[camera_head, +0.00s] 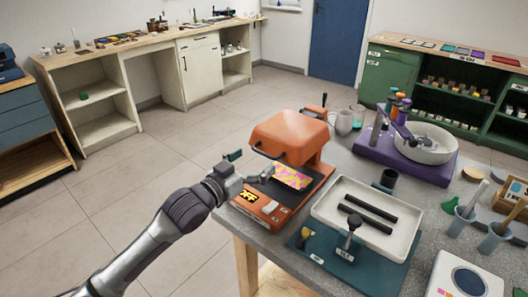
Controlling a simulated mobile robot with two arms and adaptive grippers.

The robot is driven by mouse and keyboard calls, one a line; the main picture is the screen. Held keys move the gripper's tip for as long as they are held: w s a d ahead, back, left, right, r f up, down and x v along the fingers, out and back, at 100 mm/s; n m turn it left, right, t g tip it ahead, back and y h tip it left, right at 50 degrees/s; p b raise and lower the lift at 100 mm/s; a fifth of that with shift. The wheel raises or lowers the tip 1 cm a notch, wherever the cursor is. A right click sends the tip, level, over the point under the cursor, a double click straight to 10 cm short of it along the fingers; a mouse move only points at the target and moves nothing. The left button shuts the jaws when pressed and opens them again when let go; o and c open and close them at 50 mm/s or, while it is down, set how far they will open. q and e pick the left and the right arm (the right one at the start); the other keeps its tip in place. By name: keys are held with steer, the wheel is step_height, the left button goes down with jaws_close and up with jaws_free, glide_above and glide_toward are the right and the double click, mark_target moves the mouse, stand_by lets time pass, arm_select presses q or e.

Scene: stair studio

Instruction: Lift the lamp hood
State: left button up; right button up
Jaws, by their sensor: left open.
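The orange lamp hood (290,135) sits at the back of an orange and black base (262,208) on the grey worktable. A dark bar handle (268,156) runs along its lower front edge. A pink and yellow printed piece (291,177) lies on the bed below and in front of the hood, partly hidden under it. My left gripper (250,166) is open at the left side of the unit, close to the handle. Whether a finger touches the handle is unclear. My right gripper is not visible.
A white tray (339,229) with two black bars stands right of the lamp unit. Cups with tools crowd the right side. Open floor lies to the left.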

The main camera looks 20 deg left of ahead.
mark_target(264, 154)
arm_select(q)
steer(key=shift+x, duration=1.9)
